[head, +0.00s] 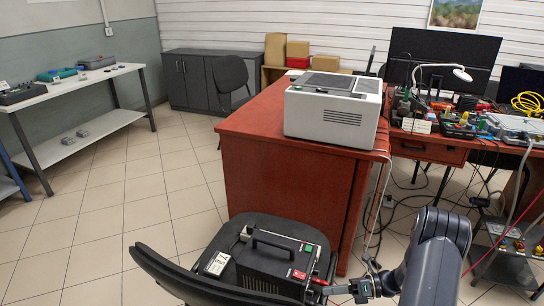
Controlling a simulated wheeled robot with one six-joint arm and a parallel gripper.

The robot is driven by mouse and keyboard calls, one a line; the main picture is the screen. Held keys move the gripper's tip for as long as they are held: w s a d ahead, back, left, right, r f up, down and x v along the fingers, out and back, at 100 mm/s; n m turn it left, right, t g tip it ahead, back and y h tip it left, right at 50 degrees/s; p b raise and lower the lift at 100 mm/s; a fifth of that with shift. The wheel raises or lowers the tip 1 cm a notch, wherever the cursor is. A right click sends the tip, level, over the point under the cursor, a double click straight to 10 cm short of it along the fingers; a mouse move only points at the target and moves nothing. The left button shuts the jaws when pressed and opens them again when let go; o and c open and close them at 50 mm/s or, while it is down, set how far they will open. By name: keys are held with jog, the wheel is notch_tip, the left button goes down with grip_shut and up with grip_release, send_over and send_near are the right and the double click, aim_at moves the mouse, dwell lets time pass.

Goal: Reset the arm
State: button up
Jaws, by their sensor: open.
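My arm (436,255) comes up at the bottom right of the head view, bent, with its dark links close to the camera. My gripper (346,285) is at the bottom, left of the arm, and is open. No object shows between its fingers. It is just right of a black box (283,262) with a handle and red connectors, which rests on a chair. I cannot tell whether the gripper touches the box or the cable beside it. No hose can be made out for certain.
A red-brown desk (255,150) carries a grey-white machine (332,108). A black chair (165,272) stands close in front. A cluttered bench with a monitor (440,62) is at right, with cables hanging below. A white workbench (70,85) is at left. The tiled floor (110,220) between is clear.

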jog(key=x, duration=0.3)
jog(key=shift+a, duration=0.35)
